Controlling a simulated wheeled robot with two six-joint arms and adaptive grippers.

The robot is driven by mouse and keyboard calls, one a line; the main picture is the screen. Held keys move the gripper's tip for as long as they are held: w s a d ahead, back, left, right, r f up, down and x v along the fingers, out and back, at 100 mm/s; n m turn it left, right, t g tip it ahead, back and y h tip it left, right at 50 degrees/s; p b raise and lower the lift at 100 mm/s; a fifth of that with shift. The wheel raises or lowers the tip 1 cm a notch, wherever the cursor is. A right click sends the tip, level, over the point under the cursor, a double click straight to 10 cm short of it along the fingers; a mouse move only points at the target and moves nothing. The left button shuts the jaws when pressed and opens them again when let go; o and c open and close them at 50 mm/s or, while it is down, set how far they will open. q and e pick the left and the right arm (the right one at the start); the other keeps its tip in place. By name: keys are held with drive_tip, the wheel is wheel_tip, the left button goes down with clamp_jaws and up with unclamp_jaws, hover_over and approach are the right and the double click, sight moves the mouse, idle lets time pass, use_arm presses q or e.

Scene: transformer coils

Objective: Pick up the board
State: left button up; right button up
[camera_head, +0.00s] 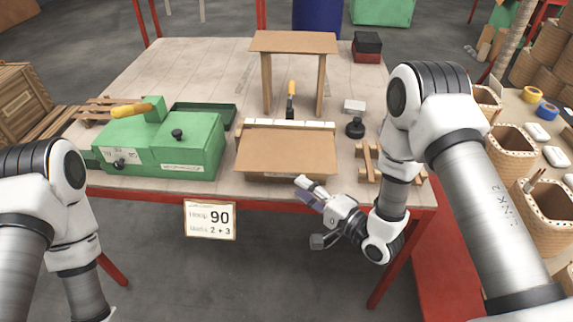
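A flat brown board (287,152) lies at the front middle of the table, its near edge close to the table's front edge. A second brown board (293,42) rests raised on two wooden posts farther back; I cannot tell which one the task means. My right gripper (310,211) is in front of the table's edge, just below and right of the nearer board. Its fingers are spread wide with nothing between them, and the upper finger is close to the table edge. I cannot tell if it touches. My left arm shows at the left, but its gripper is out of view.
A green machine with a yellow handle (164,143) stands left of the nearer board. A black knob-like piece (355,128) and a small light block (354,106) stand to the right. A sign (210,219) hangs at the table's front edge.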

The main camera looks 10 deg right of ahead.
sight(283, 171)
drive_tip(key=x, duration=0.4)
drive_tip(key=p+x, duration=0.1)
drive_tip(key=x, duration=0.3)
drive_tip(key=shift+w+d+r, duration=0.1)
drive_tip(key=shift+w+d, duration=0.1)
drive_tip(key=shift+w, duration=0.05)
use_arm(q)
drive_tip(key=shift+r, duration=0.1)
use_arm(e)
clamp_jaws()
